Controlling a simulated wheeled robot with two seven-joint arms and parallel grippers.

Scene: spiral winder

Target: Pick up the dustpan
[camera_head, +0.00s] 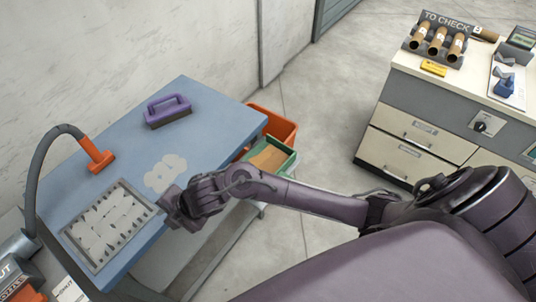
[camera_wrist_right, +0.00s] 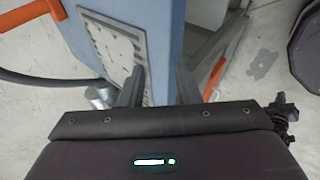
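I cannot make out a clear dustpan in either view. A purple handled tool (camera_head: 168,110), which looks like a hand brush, lies at the far part of the blue table (camera_head: 215,115). A pale patch of spilled material (camera_head: 165,173) is on the tabletop. My right gripper (camera_head: 172,207) is at the table's near edge, beside a grey slotted tray (camera_head: 68,236). In the right wrist view, my right gripper (camera_wrist_right: 160,88) has its fingers apart, with the table edge behind them and nothing clearly held. My left gripper is not in view.
A grey hose with an orange nozzle (camera_head: 97,155) bends over the table's left side. Orange (camera_head: 283,128) and green (camera_head: 283,168) bins stand beyond the table's right edge. A drawer cabinet (camera_head: 410,142) with tubes on top stands at right. Floor between is clear.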

